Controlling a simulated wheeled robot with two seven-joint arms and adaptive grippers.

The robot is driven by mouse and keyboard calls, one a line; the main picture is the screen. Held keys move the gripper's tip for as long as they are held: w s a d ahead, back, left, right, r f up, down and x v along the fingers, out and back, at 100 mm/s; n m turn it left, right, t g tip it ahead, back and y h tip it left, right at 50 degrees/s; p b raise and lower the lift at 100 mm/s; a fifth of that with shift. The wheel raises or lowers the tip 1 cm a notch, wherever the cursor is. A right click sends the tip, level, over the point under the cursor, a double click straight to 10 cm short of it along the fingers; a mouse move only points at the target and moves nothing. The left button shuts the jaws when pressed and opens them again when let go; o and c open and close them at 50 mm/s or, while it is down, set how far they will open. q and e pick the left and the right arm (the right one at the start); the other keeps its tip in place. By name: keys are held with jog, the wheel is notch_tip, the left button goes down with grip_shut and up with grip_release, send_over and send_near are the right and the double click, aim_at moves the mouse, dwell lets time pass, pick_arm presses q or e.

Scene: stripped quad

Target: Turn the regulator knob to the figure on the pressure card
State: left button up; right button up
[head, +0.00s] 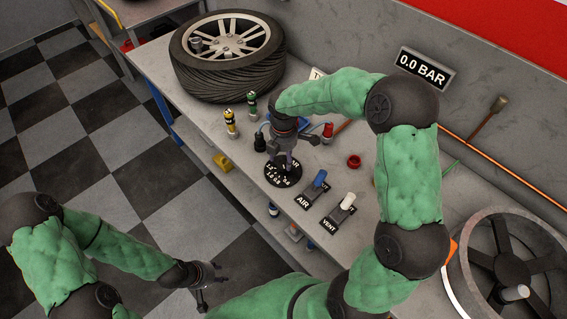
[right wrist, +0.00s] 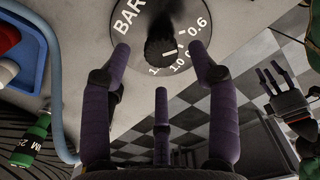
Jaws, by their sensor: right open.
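The regulator's round black dial plate (head: 283,174), with white "BAR" lettering and figures, lies on the bench. In the right wrist view the dial plate (right wrist: 128,50) shows 0.6 and 1.0, with the dark knob (right wrist: 163,35) in its middle. My right gripper (head: 285,157) is over the dial; its purple fingers (right wrist: 162,70) are spread open near the knob, and contact cannot be told. My left gripper (head: 212,287) is open and empty, away from the bench's front. A white card (head: 318,74) is mostly hidden behind my right arm; its figure is unreadable. A wall display (head: 424,68) reads 0.0 BAR.
AIR (head: 315,187) and VENT (head: 341,207) levers stand right of the dial. A tyre (head: 228,55), a yellow bottle (head: 230,124), a green bottle (head: 252,105) and a red ring (head: 354,161) are on the bench. A bare wheel (head: 507,270) is at the right.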

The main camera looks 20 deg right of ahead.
aim_at(284, 164)
jog(key=shift+f+b, duration=0.35)
jog(key=shift+f, duration=1.2)
jog(key=c, duration=1.1)
